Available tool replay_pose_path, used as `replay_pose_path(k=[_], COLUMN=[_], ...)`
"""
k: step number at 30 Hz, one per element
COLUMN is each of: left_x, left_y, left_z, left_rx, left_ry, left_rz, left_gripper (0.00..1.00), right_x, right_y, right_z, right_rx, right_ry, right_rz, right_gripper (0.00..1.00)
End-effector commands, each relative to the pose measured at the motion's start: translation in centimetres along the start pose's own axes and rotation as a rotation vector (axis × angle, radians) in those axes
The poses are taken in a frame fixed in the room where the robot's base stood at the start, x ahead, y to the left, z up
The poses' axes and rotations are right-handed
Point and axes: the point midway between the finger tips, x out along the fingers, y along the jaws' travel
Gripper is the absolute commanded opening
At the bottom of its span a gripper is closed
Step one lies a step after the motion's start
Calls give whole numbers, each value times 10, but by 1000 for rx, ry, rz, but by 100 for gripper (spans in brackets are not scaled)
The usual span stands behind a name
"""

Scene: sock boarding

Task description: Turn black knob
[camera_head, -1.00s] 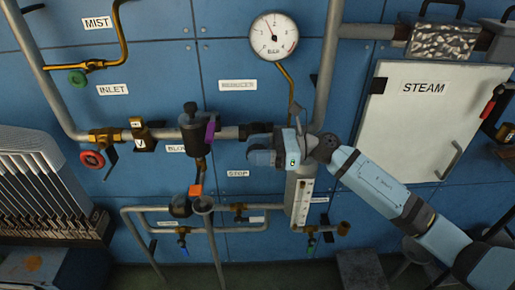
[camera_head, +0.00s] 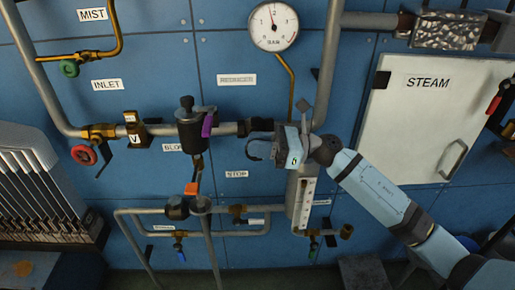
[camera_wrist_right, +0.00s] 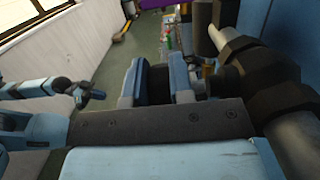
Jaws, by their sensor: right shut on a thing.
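My right gripper (camera_head: 257,150) is at the middle of the panel, just below the horizontal pipe, with its arm coming in from the lower right. In the right wrist view, its two blue fingers (camera_wrist_right: 157,84) are closed on a dark, rounded thing, which I take to be the black knob (camera_wrist_right: 158,84). In the head view the gripper mostly hides that knob. Another black knob tops the dark reducer body (camera_head: 191,128) to the left, apart from the gripper. What looks like my left gripper (camera_wrist_right: 82,92) is at the left in the right wrist view, its jaws too unclear to read.
The grey pipe (camera_head: 228,129) with dark fittings runs close to the right gripper. A purple lever (camera_head: 208,124) sits left of it. A gauge (camera_head: 273,26) is above, a white STEAM door (camera_head: 420,125) to the right. Lower pipes and small valves (camera_head: 181,255) lie below.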

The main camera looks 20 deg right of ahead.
Motion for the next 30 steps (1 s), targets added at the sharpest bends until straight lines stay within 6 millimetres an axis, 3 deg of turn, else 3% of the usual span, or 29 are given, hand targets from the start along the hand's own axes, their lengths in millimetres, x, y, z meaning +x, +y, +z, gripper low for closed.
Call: replay_pose_path(k=[2,3,6,17,23,30], left_x=[0,0,0,2,3,2], left_y=[0,0,0,-1,-1,-1], left_z=[0,0,2,9,9,4], left_rx=[0,0,0,0,-1,-3], left_ry=[0,0,-3,-15,-10,6], left_rz=[1,1,1,-1,-1,1], left_gripper=[0,0,0,0,0,0], right_x=[0,0,0,-5,-38,-94], right_y=[0,0,0,0,0,0], right_z=[0,0,0,-1,-2,-2], right_rx=[0,0,0,1,2,3], right_ry=[1,1,1,2,3,3], right_rz=[0,0,0,-1,-3,-2], right_gripper=[0,24,47,47,47,47])
